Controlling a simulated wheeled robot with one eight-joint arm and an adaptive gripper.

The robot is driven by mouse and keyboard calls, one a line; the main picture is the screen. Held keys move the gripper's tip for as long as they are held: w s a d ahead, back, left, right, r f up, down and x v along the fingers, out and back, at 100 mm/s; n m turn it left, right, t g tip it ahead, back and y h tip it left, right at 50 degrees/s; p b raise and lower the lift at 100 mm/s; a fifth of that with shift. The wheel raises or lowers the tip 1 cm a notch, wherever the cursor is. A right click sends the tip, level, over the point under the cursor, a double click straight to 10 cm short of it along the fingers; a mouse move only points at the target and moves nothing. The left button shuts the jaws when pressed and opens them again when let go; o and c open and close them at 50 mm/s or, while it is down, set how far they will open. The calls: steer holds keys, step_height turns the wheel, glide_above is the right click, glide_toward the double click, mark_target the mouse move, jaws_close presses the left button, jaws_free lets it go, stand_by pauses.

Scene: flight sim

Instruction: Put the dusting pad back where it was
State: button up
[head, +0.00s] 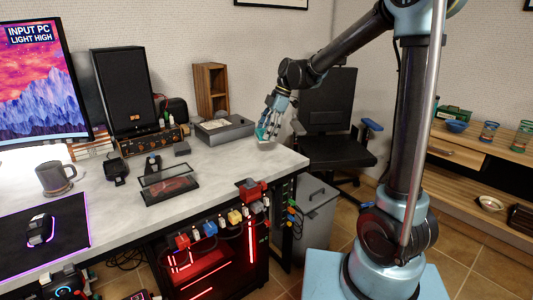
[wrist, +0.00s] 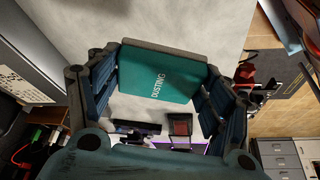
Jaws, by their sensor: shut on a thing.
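The dusting pad (wrist: 160,75) is a teal block with a grey-brown edge and the word DUSTING on its face. It sits between the two fingers of my gripper (wrist: 160,85) in the wrist view, and the fingers are closed on it. In the head view my gripper (head: 267,132) is at the far right corner of the grey-white desk (head: 230,163), pointing down. The pad shows there only as a small pale-green piece (head: 263,134) at the fingertips, low over the desktop. I cannot tell whether it touches the desk.
A grey box device (head: 225,129) stands left of my gripper, with a wooden holder (head: 211,88) behind it. A glass-lidded case (head: 170,190) lies near the front edge. A black office chair (head: 325,115) stands beyond the desk's right end. The desktop's right part is clear.

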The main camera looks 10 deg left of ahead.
mark_target(263, 158)
step_height(263, 158, down, 8)
steer(key=shift+s+a+f, duration=0.1)
steer(key=shift+f, duration=0.1)
stand_by(0.3)
steer(key=o, duration=1.1)
steer(key=v, duration=1.2)
